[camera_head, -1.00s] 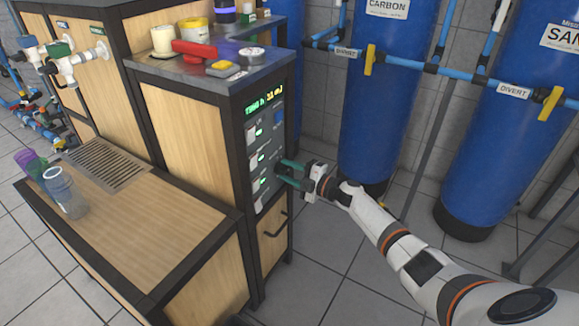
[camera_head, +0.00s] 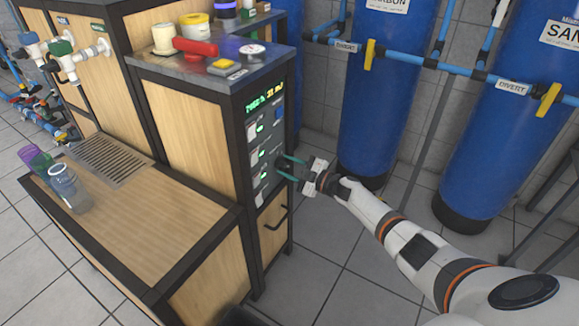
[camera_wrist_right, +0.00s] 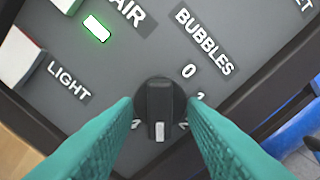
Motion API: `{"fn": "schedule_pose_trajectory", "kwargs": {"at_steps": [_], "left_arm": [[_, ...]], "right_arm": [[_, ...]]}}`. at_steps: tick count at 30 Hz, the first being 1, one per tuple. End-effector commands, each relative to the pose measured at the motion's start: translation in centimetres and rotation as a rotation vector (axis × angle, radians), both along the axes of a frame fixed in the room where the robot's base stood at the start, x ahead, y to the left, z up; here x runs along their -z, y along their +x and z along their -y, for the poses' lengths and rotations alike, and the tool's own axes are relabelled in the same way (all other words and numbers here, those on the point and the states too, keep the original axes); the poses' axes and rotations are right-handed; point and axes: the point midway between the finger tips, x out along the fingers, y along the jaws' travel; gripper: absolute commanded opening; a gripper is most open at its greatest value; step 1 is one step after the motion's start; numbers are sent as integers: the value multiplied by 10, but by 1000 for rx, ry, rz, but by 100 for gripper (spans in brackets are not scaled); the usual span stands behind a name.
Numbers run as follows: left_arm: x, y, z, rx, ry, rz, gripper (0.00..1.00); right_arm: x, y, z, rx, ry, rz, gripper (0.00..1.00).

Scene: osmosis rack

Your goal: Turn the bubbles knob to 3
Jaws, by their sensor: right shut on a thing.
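The black bubbles knob (camera_wrist_right: 160,108) is on the grey control panel (camera_head: 264,133), under the BUBBLES label (camera_wrist_right: 204,42) in the right wrist view. Its white pointer mark points down in that picture, between a partly hidden numeral at its right and what looks like a 4 at its left. The 0 (camera_wrist_right: 189,71) is at the upper right of the knob. My right gripper (camera_head: 283,165) has its teal fingers on both sides of the knob and is shut on it. The fingers cover part of the number scale. My left gripper is not in view.
White switches sit beside the AIR (camera_wrist_right: 128,12) and LIGHT (camera_wrist_right: 68,82) labels, near the knob. A red object (camera_head: 196,47) and jars stand on the cabinet top. Blue tanks (camera_head: 385,95) stand behind my right arm. The tiled floor in front is clear.

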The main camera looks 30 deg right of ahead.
Motion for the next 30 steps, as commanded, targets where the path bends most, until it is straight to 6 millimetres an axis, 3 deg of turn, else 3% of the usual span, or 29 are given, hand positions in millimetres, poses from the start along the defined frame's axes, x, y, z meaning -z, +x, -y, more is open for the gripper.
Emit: {"fn": "schedule_pose_trajectory", "kwargs": {"at_steps": [8, 9, 12, 23, 30], "left_arm": [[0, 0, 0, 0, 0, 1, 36], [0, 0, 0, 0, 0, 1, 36], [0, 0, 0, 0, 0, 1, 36], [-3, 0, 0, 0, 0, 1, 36], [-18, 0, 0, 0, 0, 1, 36]], "right_arm": [[1, 0, 1, 1, -1, -1, 15], [1, 0, 1, 1, -1, -1, 44], [1, 0, 1, 1, -2, -1, 59], [0, -6, 4, 1, -1, -2, 59], [-1, -43, 26, 1, -4, -4, 59]]}}
